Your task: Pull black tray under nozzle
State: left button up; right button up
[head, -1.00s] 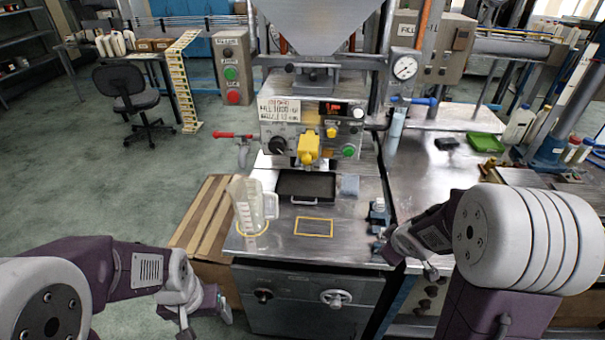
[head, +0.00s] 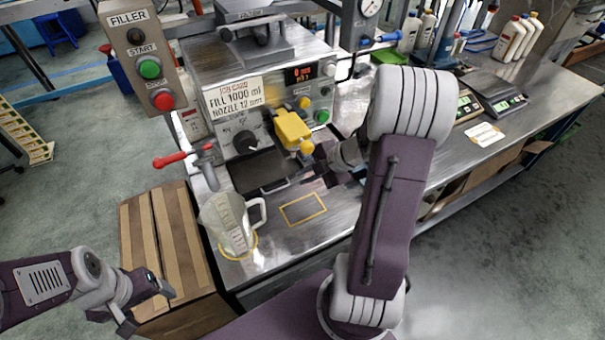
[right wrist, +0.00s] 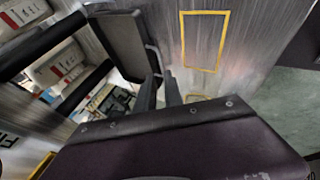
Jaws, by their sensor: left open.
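The black tray (head: 258,172) lies on the steel bench below the filler panel, left of the yellow nozzle block (head: 293,130) in the head view. In the right wrist view the tray (right wrist: 118,45) shows with its thin metal handle (right wrist: 155,60) on its near edge. My right gripper (right wrist: 160,90) is open, its two dark fingers apart and close to the handle; I cannot tell whether they touch it. In the head view the right gripper is partly hidden by my own arm. My left gripper (head: 150,304) is open and empty, low at the left, away from the tray.
A clear measuring jug (head: 228,224) stands on a yellow circle at the bench's front left. A yellow rectangle (head: 303,209) marks clear bench in front of the tray. A red-handled valve (head: 170,160) sticks out at the left. A wooden crate (head: 160,245) stands beside the bench.

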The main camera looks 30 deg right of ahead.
aim_at(281, 188)
jog(key=b+x, duration=0.4)
jog(key=x, duration=0.7)
jog(key=shift+a, duration=0.1)
jog(key=shift+w+a+f+b, duration=0.15)
jog(key=shift+w+f+b, duration=0.15)
jog(key=shift+f+b, duration=0.05)
grip_shut()
dwell(0.7)
